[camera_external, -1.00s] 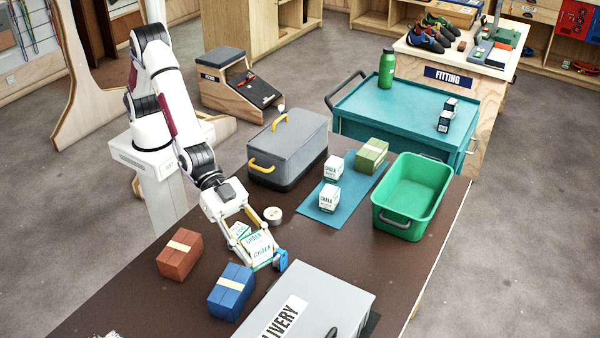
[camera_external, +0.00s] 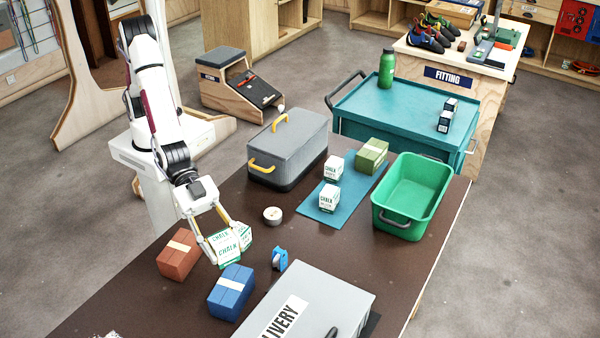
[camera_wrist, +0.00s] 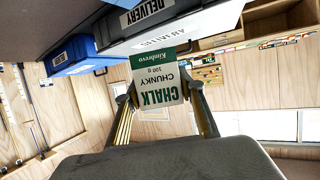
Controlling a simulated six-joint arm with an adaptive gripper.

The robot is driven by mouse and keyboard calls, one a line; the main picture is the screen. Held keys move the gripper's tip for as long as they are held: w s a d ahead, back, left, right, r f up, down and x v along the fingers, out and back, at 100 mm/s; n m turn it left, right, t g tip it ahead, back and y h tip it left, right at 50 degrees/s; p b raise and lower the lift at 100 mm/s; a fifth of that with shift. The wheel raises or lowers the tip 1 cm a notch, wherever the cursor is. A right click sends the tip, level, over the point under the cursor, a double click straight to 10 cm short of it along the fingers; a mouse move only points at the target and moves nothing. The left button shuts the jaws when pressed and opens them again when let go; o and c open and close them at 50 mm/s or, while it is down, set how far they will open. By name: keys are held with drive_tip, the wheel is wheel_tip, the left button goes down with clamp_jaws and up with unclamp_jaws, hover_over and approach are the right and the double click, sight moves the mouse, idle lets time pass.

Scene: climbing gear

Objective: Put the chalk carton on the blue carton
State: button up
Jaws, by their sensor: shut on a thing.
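The chalk carton (camera_external: 228,252), white with green lettering, is held tilted between the fingers of my gripper (camera_external: 230,246). It also shows in the wrist view (camera_wrist: 158,84), with a finger on each side. The blue carton (camera_external: 231,292), with a pale band, sits on the dark table below and slightly right of the held carton in the outside view. The chalk carton looks raised and apart from it; the exact height is hard to tell.
A red-brown carton (camera_external: 180,254) stands close left. A blue tape dispenser (camera_external: 279,259) and a grey delivery box (camera_external: 308,305) lie to the right. A white roll (camera_external: 272,215), a grey toolbox (camera_external: 288,150) and a teal mat (camera_external: 343,205) with cartons are farther back.

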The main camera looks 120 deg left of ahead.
drive_tip(key=shift+f, duration=2.95)
drive_tip(key=shift+f, duration=1.9)
drive_tip(key=shift+f, duration=0.15)
drive_tip(key=o, duration=1.1)
drive_tip(key=shift+o, duration=0.2)
drive_tip(key=v, duration=1.2)
drive_tip(key=shift+r, duration=0.25)
